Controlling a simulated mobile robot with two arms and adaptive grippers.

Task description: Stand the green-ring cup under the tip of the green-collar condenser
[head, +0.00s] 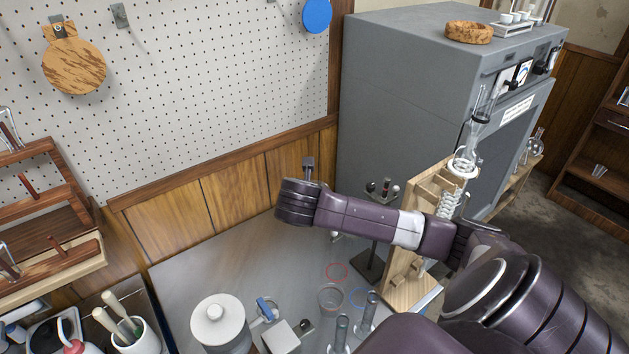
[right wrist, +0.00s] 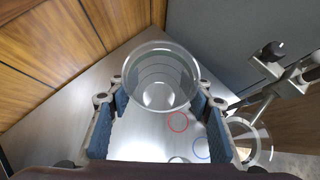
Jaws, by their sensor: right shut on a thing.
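In the right wrist view my right gripper (right wrist: 161,86) is shut on a clear glass cup (right wrist: 160,62), its blue pads on either side. I look into the cup from above, and it is held above the grey bench. No green ring can be made out on it. In the head view my right arm reaches across from the right; its hand hides the cup and most of the gripper. A coiled glass condenser (head: 449,206) stands at the wooden rack, partly behind my arm. Its lower tip is hidden and I cannot make out a collar colour. My left gripper is out of view.
A red ring (head: 337,272) and a blue ring (head: 360,298) mark the bench near another glass cup (head: 330,300). A dark clamp stand (head: 371,263) is beside the wooden rack (head: 400,285). A white lidded pot (head: 219,316) stands front left. The bench's back left is clear.

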